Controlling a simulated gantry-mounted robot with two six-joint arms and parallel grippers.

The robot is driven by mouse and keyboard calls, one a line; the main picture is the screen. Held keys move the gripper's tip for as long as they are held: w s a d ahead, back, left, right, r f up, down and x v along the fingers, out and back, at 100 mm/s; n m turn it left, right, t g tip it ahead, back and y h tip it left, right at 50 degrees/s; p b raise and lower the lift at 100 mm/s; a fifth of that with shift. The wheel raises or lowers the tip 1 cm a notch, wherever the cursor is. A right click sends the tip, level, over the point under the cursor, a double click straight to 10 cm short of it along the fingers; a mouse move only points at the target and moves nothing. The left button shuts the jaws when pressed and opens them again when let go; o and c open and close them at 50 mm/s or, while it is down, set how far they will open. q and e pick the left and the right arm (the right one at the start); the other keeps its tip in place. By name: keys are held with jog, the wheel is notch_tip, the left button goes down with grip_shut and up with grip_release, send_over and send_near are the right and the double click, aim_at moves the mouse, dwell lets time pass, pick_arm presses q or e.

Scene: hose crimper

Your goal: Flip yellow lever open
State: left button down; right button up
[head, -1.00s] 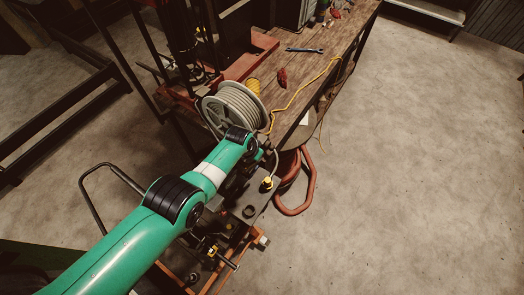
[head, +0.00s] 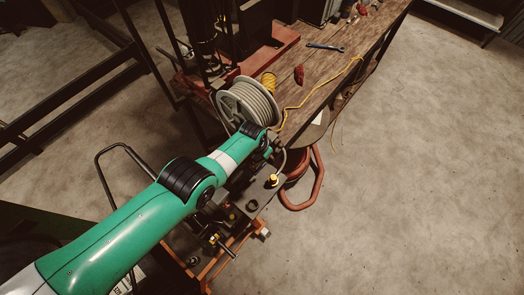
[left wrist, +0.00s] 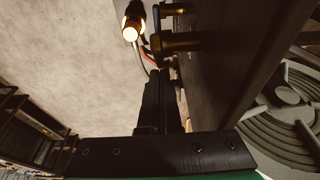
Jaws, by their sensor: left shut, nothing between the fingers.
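A small yellow part (head: 272,180) stands upright on the dark metal crimper (head: 262,193) in the head view; I cannot tell for sure whether it is the lever. In the left wrist view a bright yellow-white fitting (left wrist: 132,29) on a dark stem shows at the top, with a brass-coloured fitting (left wrist: 178,42) to its right. My left gripper (left wrist: 161,78) is shut and empty, its black fingers pointing up the picture, with their tips just below these fittings; I cannot tell whether they touch. In the head view my green arm hides the gripper. My right gripper is not in view.
A grey hose reel (head: 247,103) stands beside my arm and also shows at right in the left wrist view (left wrist: 290,105). The wooden bench (head: 345,55) holds a wrench (head: 326,47), a red object (head: 299,74) and yellow cord. Red-brown hose (head: 318,180) hangs beside the crimper. The floor at right is clear.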

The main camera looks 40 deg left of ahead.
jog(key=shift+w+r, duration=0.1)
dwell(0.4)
pick_arm(q)
jog(key=shift+r, duration=0.1)
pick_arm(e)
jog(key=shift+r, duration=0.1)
pick_arm(q)
jog(key=shift+r+p, duration=0.75)
jog(key=shift+p, duration=0.15)
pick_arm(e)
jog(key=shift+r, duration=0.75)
